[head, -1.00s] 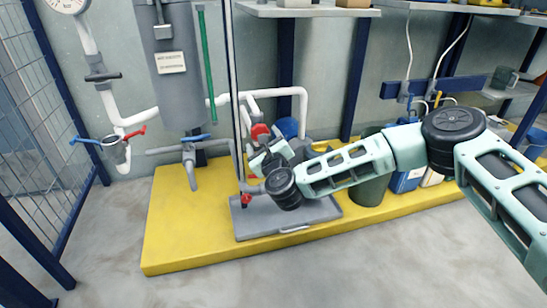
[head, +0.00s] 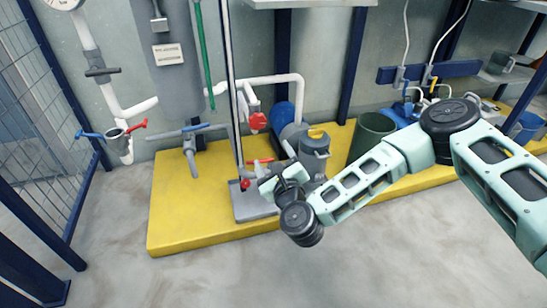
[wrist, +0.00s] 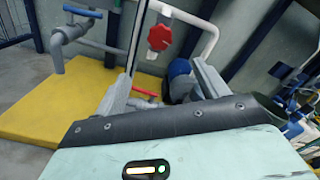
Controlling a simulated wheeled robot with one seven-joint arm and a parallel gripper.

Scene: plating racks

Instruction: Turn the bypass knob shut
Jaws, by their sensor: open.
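A red lobed knob (head: 258,121) sits on the white pipe left of a blue motor; it looks like the bypass knob, though no label is readable. In the wrist view the red knob (wrist: 159,37) is ahead, beyond the fingertips and between their directions. My gripper (head: 270,182) is in front of and below the knob in the head view, apart from it. In the wrist view my gripper (wrist: 163,80) has its two fingers spread with nothing between them. The knob's turn position is hard to tell.
A red lever (head: 260,161) and a small red knob (head: 245,184) are near my gripper. A blue-handled valve (head: 193,131) is left. The pump (head: 314,150) and a dark green bin (head: 372,138) are right. The yellow platform's (head: 180,225) left part is clear.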

